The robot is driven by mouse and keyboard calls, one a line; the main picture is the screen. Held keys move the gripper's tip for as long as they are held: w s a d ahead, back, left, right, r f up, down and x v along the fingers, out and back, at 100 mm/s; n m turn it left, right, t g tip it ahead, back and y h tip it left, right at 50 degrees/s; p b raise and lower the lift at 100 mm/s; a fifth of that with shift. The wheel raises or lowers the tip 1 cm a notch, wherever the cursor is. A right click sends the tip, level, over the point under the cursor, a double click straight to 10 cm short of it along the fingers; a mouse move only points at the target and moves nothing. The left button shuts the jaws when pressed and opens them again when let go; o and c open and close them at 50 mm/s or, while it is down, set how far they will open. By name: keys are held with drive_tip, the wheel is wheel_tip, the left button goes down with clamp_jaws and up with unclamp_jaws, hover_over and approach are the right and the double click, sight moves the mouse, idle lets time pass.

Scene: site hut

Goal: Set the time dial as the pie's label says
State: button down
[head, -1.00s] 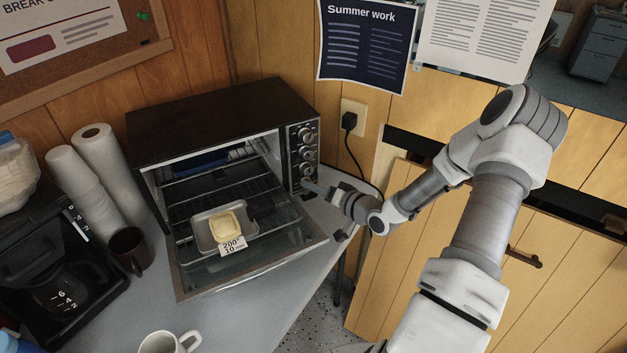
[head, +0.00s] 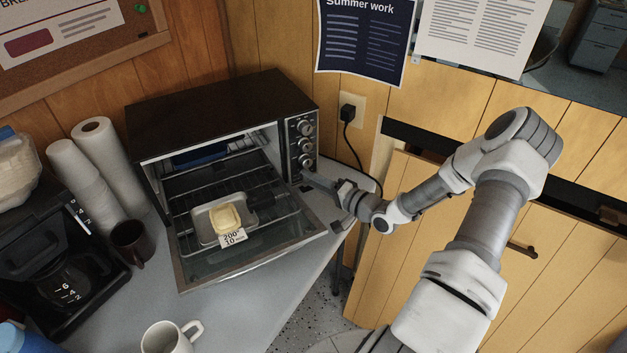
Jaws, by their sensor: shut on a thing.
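The toaster oven (head: 220,115) stands on the counter with its glass door folded down. The pie (head: 227,219) sits in a small metal tray (head: 204,232) at the open door. Its white label (head: 233,238) reads 200° and 10, with a unit too small to read. Several dials run down the oven's right front panel; the upper ones (head: 305,128) are clear. My gripper (head: 309,177) is at the lowest dial place on the panel, shut on what appears to be the lowest dial. The gripper hides that dial's pointer and markings, so its setting cannot be read.
The lowered door (head: 250,262) juts out left of my gripper. A plug and cord (head: 348,113) hang on the wall right of the oven.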

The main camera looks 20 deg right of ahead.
drive_tip(key=c, duration=0.5)
unclamp_jaws()
drive_tip(key=shift+c, duration=0.2)
